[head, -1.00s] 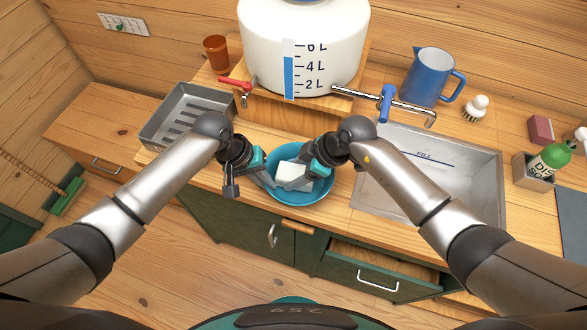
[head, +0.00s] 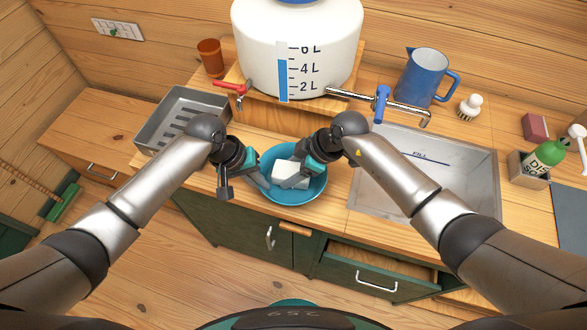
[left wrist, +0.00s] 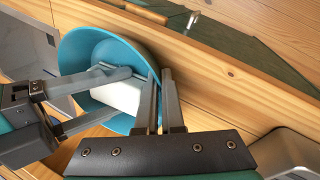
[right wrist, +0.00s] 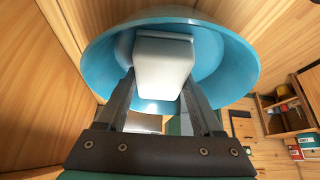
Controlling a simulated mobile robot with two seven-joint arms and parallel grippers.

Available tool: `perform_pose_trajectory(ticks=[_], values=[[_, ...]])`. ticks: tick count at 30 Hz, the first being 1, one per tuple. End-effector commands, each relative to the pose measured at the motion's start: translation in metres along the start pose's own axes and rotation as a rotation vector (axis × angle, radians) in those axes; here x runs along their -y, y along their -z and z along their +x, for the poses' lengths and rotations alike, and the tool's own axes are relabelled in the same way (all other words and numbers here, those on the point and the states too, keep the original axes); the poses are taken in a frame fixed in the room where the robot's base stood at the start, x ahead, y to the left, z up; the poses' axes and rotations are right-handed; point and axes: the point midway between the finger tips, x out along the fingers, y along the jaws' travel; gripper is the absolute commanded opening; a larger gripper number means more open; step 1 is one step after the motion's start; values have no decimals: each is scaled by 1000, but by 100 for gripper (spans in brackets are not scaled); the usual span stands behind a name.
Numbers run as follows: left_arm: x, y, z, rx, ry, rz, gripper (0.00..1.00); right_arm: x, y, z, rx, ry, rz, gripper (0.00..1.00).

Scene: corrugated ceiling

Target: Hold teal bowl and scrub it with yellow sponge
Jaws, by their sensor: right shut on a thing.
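The teal bowl (head: 313,191) sits at the front of the counter, left of the sink. My left gripper (head: 262,180) is at the bowl's left rim. In the left wrist view its fingers (left wrist: 161,78) lie close together on either side of the rim (left wrist: 105,35), shut on it. My right gripper (head: 290,181) reaches into the bowl from the right, shut on a pale block (head: 284,171). The block looks white, not yellow. In the right wrist view it lies between the fingers (right wrist: 157,85), within the bowl (right wrist: 235,65). Whether it touches the bowl's inside is unclear.
A metal sink (head: 470,185) is right of the bowl and a metal rack (head: 150,135) left. A white water tank (head: 330,60) with taps stands behind. A blue jug (head: 424,80), brush (head: 470,106), reddish block (head: 536,127) and green bottle (head: 546,157) are at right. A drawer (head: 375,275) stands open below.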

Motion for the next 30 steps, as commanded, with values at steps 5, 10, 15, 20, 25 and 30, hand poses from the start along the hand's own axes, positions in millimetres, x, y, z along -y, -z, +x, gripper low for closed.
perform_pose_trajectory(ticks=[5, 10, 15, 20, 25, 30], values=[[-4, -3, 2, 8, -7, 4, 0, 8, 2, 4, 3, 13, -1, 7], [-4, -4, 2, 9, -8, 5, 0, 8, 3, 2, 0, 13, -2, 7], [-4, -4, 2, 8, -8, 4, 0, 6, 12, -9, -5, 10, -4, 7], [-3, -3, 2, 8, -7, 3, 0, 6, 20, -24, -5, 8, -5, 7], [-3, -3, 2, 7, -6, 3, 0, 5, 29, -39, -7, 7, -5, 7], [-2, -3, 2, 7, -5, 2, 0, 5, 38, -54, -7, 6, -4, 7]])
